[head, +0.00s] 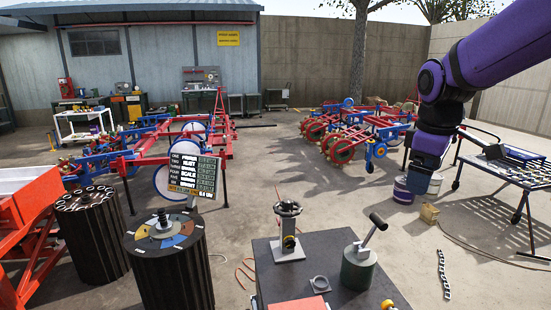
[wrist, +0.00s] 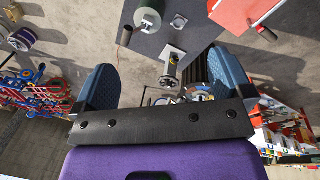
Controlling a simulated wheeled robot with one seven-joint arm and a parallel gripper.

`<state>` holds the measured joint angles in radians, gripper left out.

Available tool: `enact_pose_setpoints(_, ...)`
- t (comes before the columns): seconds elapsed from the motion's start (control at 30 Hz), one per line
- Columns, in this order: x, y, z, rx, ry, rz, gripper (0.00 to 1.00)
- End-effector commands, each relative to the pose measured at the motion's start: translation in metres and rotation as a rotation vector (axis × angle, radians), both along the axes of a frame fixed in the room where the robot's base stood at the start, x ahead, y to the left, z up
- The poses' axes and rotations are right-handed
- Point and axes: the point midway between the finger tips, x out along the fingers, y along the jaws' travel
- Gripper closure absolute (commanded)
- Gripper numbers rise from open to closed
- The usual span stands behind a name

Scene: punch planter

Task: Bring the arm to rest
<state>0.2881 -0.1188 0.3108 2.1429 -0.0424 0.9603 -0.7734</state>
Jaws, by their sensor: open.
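My purple arm comes in from the upper right of the head view and bends downward. My gripper (head: 418,184) hangs at its lower end, to the right of the dark worktable and above its top. In the wrist view my gripper (wrist: 163,75) has its two blue fingers wide apart with nothing between them. The worktable (head: 262,285) shows beyond the fingers in the wrist view, well apart from them. I cannot see the gripper touching anything.
A metal stand (head: 288,235), a green cylinder with a handle (head: 359,268) and a red pad (head: 299,304) are on the worktable. Two dark drums (head: 170,265) (head: 92,240) stand left. A slatted table (head: 510,172) stands right. Pails (head: 404,190) stand on open ground behind the gripper.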

Motion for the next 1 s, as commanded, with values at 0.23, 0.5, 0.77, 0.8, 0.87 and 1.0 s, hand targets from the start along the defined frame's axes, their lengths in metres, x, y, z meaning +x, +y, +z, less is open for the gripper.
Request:
enact_pose_setpoints(0.23,-0.069,0.003,0.024,0.031,-0.118,-0.248,0.02)
enact_pose_setpoints(0.5,-0.141,0.0,0.031,0.139,-0.236,-0.514,0.02)
enact_pose_setpoints(0.77,-0.192,-0.005,0.023,0.269,-0.304,-0.709,0.02)
enact_pose_setpoints(0.8,-0.196,-0.005,0.022,0.282,-0.308,-0.728,0.02)
enact_pose_setpoints(0.87,-0.201,-0.006,0.021,0.299,-0.314,-0.75,0.02)
enact_pose_setpoints(1.0,-0.205,-0.006,0.019,0.315,-0.318,-0.771,0.02)
